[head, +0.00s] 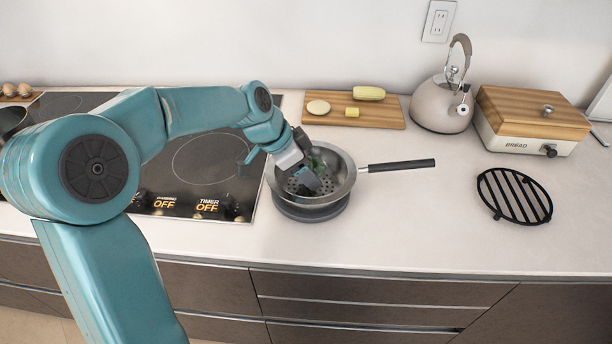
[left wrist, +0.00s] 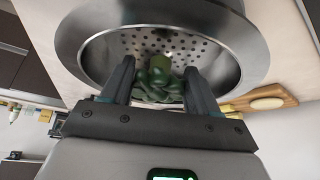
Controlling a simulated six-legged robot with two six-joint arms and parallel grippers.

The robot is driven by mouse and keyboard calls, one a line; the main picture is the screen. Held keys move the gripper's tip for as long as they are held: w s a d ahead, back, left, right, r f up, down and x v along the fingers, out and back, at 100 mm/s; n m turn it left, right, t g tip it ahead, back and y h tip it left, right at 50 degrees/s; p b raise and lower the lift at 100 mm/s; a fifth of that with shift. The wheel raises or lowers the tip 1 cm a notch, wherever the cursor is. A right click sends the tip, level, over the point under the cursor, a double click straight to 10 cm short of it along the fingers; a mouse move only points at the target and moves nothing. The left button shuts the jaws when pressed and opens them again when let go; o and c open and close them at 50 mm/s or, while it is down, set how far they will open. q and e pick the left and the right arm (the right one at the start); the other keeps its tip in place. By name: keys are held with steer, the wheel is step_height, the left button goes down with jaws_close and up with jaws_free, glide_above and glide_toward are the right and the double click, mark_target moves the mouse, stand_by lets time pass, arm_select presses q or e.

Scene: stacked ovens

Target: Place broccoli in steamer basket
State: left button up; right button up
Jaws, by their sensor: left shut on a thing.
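The steamer basket (head: 341,183) is a round metal pan with a perforated bottom and a dark handle, sitting on a grey round base on the counter. My left gripper (head: 313,178) reaches down inside its rim. It is shut on the green broccoli (head: 318,163), which is partly hidden by the fingers in the head view. In the left wrist view the broccoli (left wrist: 158,82) sits between the two dark fingers, in front of the perforated bottom of the basket (left wrist: 205,55). I cannot tell whether it touches the bottom. My right gripper is not in view.
A black cooktop (head: 200,160) lies to the left of the basket. A wooden cutting board (head: 385,118) with cut vegetables is behind it. A kettle (head: 440,105), a bread box (head: 515,135) and a black trivet (head: 490,198) stand right. The front counter is clear.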

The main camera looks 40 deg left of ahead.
arm_select(q)
step_height(320, 180, down, 2)
steer(key=shift+w+f, duration=0.1)
